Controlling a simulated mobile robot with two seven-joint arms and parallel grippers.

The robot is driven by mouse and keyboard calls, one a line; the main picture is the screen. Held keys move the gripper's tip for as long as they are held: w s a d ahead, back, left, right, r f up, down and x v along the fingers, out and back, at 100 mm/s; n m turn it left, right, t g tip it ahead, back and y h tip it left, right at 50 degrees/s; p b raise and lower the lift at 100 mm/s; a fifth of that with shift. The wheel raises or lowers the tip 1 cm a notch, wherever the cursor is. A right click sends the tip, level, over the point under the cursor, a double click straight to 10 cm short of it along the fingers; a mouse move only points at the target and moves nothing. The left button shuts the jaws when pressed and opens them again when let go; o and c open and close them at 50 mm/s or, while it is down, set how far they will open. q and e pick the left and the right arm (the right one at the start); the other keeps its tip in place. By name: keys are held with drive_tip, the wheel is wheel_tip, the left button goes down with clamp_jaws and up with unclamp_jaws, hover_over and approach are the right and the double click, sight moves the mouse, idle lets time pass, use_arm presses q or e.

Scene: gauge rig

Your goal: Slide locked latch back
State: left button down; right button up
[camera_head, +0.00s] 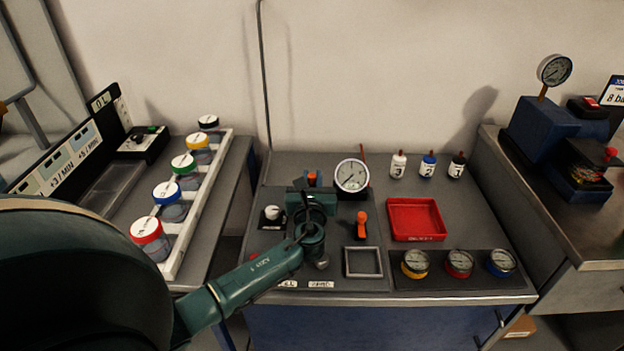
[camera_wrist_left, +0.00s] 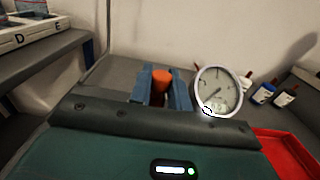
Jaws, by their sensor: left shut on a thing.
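My left gripper (camera_head: 312,183) reaches from the left over the dark panel on the middle table. In the left wrist view its two blue fingers (camera_wrist_left: 162,92) stand on either side of an orange knob (camera_wrist_left: 160,78). I take this knob to be the latch's handle, and the gripper is shut on it. The knob's orange top also shows in the head view (camera_head: 312,175). The latch body below is hidden by my gripper and wrist, so its position cannot be told. My right gripper is in neither view.
A dial gauge (camera_head: 352,176) stands close right of my fingers. An orange-handled part (camera_head: 361,222) and a square frame (camera_head: 363,262) are nearer the front. A red tray (camera_head: 416,219), small bottles (camera_head: 398,165) and several gauges (camera_head: 459,263) are to the right. A rack of jars (camera_head: 187,170) stands left.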

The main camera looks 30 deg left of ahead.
use_arm(q)
drive_tip(key=x, duration=0.2)
drive_tip(key=shift+w+a, duration=0.15)
drive_tip(key=shift+w, duration=0.1)
drive_tip(key=shift+s+r, duration=0.1)
drive_tip(key=c, duration=1.3)
unclamp_jaws()
drive_tip(key=shift+c, duration=0.2)
drive_tip(key=v, duration=1.3)
